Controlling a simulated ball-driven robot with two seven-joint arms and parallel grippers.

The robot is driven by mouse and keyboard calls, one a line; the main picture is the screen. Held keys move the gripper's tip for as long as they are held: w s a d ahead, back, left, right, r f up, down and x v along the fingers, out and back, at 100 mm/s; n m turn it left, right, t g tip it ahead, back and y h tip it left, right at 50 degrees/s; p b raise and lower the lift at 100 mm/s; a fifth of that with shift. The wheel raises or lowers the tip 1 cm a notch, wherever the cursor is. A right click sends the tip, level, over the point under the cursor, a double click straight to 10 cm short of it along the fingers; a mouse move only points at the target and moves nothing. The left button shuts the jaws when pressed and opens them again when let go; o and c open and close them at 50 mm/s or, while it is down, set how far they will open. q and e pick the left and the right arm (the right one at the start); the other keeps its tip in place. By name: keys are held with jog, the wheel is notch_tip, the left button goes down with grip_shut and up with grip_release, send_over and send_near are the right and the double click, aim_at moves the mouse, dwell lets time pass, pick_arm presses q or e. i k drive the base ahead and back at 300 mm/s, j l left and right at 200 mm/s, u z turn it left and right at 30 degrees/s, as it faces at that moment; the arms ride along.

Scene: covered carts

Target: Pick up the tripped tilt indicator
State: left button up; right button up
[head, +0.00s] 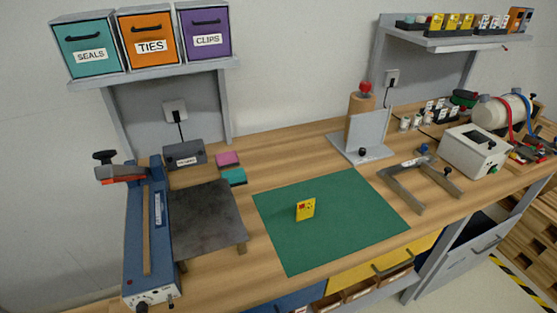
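A small yellow indicator (305,209) with a red mark and dark marks on its face stands on the green mat (355,240) in the middle of the workbench. It looks upright, with clear mat all around it. Several similar yellow pieces (452,21) stand in a row on the wall shelf at the upper right; their marks are too small to read. Neither of my grippers shows in the head view.
A blue heat sealer (147,230) and a dark metal plate (207,218) stand left of the mat. Pink (227,159) and teal pads lie behind it. A yellow drawer (375,266) sits below the front edge.

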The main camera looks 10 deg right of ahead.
aim_at(305, 209)
jog(key=i+l+u, duration=0.25)
jog(key=l, duration=0.8)
jog(key=l+u, duration=0.3)
jog(key=l, duration=0.7)
